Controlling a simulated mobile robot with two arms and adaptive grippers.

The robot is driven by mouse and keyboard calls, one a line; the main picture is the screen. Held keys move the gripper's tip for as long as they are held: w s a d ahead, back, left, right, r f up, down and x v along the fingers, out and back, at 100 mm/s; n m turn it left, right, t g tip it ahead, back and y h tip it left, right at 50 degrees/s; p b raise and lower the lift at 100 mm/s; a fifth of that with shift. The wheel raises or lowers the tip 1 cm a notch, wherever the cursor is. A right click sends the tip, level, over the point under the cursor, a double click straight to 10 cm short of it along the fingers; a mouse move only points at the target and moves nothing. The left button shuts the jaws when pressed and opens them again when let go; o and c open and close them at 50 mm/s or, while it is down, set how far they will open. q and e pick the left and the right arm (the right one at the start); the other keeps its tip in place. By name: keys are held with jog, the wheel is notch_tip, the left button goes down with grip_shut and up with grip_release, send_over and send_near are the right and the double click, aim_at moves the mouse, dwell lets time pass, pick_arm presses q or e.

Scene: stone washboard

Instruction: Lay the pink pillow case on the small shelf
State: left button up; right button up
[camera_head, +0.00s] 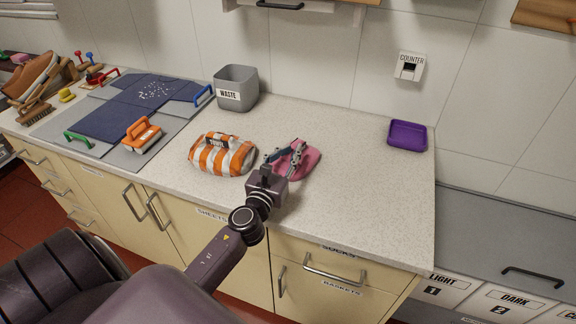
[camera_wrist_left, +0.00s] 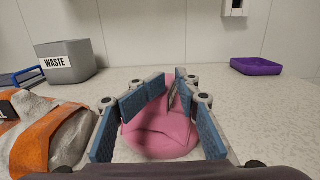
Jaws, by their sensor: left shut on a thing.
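The pink pillow case (camera_head: 309,161) lies folded on the speckled counter (camera_head: 365,185), right of the orange and white striped bundle. My left gripper (camera_head: 287,150) is over it. In the left wrist view the pink cloth (camera_wrist_left: 160,135) sits between the blue finger pads of my left gripper (camera_wrist_left: 168,92), which pinch a raised part of it. The lower part of the cloth appears to rest on the counter. My right gripper is not in view. Which part is the small shelf cannot be told; a shelf edge (camera_head: 325,12) shows at the top of the head view.
An orange and white striped bundle (camera_head: 222,154) stands close left of my gripper. A grey waste bin (camera_head: 236,88) is behind it, and a purple tray (camera_head: 407,135) is at right. A blue folding board (camera_head: 130,108) lies at left. The counter's front right is clear.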

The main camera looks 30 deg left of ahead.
pick_arm(q)
jog(key=shift+s+d+f, duration=0.1)
jog(key=shift+d+f, duration=0.1)
jog(key=shift+f, duration=0.4)
jog(key=shift+s+d+f, duration=0.1)
jog(key=shift+d+f, duration=0.05)
jog(key=shift+f, duration=0.45)
grip_shut()
jog(key=shift+w+d, duration=0.1)
jog(key=shift+r, duration=0.15)
jog(key=shift+w+r+p, duration=0.1)
jog(key=shift+r+p, duration=0.2)
jog(key=r+p, duration=0.1)
jog(key=r, duration=0.2)
jog(key=r+p, duration=0.1)
jog(key=r, duration=0.2)
jog(key=w+r+p, duration=0.1)
jog(key=r+p, duration=0.1)
jog(key=r, duration=0.1)
jog(key=shift+w+a, duration=0.1)
jog(key=shift+a, duration=0.15)
notch_tip(320, 180, up, 10)
jog(key=p, duration=0.1)
jog(key=shift+s+r, duration=0.2)
jog(key=shift+s, duration=0.05)
jog(key=shift+c, duration=1.8)
grip_release()
jog(key=shift+a, duration=0.1)
